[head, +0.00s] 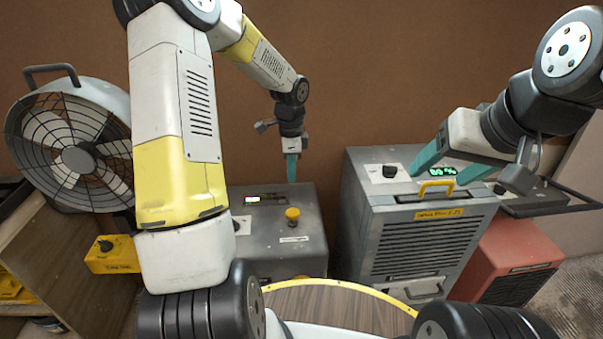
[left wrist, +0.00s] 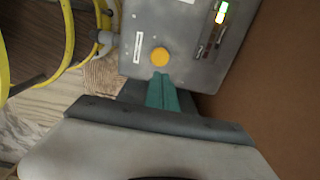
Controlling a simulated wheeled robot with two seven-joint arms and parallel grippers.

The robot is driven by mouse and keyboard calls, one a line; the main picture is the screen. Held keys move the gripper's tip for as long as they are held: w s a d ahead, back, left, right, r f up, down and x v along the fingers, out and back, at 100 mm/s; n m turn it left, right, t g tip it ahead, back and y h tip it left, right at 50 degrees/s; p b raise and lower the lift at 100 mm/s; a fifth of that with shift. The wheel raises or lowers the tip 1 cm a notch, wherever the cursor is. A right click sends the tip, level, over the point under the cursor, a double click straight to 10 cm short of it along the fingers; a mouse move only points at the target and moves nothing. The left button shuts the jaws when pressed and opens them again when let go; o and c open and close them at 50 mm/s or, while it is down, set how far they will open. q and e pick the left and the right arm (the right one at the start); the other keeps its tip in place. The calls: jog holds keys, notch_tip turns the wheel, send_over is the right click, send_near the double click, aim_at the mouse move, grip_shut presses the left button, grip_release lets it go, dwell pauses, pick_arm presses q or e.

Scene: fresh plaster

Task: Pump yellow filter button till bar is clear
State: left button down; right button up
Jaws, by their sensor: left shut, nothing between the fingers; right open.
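The yellow button (head: 292,214) stands on the top panel of a grey machine (head: 290,260), and it also shows in the left wrist view (left wrist: 160,57). The lit bar display (head: 266,200) lies at the back left of that panel; in the left wrist view the bar (left wrist: 221,14) has a bright white-green stretch and a small red part. My left gripper (head: 291,168) is shut and empty, pointing down above and behind the button; no contact is evident. My right gripper (head: 450,165) is open over the top of the grey vented unit (head: 430,250).
A black knob (head: 390,171), a green display (head: 442,171) and a yellow handle (head: 436,188) are on the vented unit. A fan (head: 75,150) and a yellow box (head: 112,254) stand left. A red unit (head: 515,260) is right.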

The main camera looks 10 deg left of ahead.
aim_at(293, 213)
pick_arm(q)
notch_tip(293, 213, down, 13)
jog(key=shift+r, duration=0.1)
dwell(0.5)
jog(key=shift+s+f, duration=0.1)
jog(key=shift+f, duration=1.35)
